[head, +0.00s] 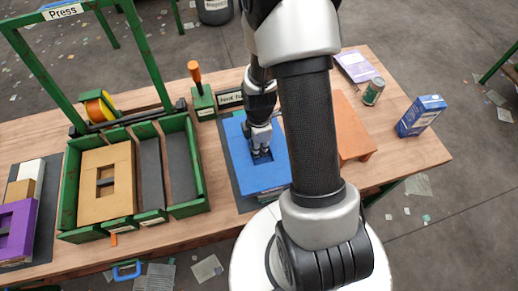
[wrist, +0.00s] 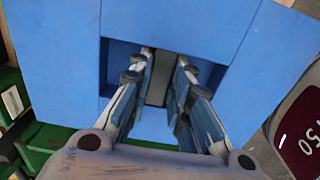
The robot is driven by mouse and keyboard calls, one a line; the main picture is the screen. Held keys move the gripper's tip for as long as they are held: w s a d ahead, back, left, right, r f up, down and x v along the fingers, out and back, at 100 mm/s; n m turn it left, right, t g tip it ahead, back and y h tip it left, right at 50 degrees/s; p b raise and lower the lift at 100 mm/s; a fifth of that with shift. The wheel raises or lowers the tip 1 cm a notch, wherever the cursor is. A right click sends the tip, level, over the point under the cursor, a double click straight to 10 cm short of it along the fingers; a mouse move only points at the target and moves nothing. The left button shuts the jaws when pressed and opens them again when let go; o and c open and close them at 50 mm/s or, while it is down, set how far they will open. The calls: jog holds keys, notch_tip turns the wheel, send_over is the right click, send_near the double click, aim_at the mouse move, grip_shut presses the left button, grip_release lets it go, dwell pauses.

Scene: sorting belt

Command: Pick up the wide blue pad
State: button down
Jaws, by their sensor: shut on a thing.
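The wide blue pad (head: 254,178) is a flat block with a square opening in its middle, over a dark mat (head: 232,187) at the centre of the table. In the wrist view the blue pad (wrist: 175,22) fills most of the picture, and a narrow bar crosses its opening. My gripper (head: 262,156) points down into the opening. In the wrist view its fingers (wrist: 158,88) are shut on the bar from both sides. The fingers hide part of the bar. I cannot tell whether the pad is clear of the mat.
A lever box (head: 203,101) stands behind. A purple pad (head: 15,232) lies far left.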

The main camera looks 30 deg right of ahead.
notch_tip(320, 180, up, 17)
jog(key=p, duration=0.4)
jog(key=shift+p, duration=0.4)
jog(key=shift+f, duration=0.15)
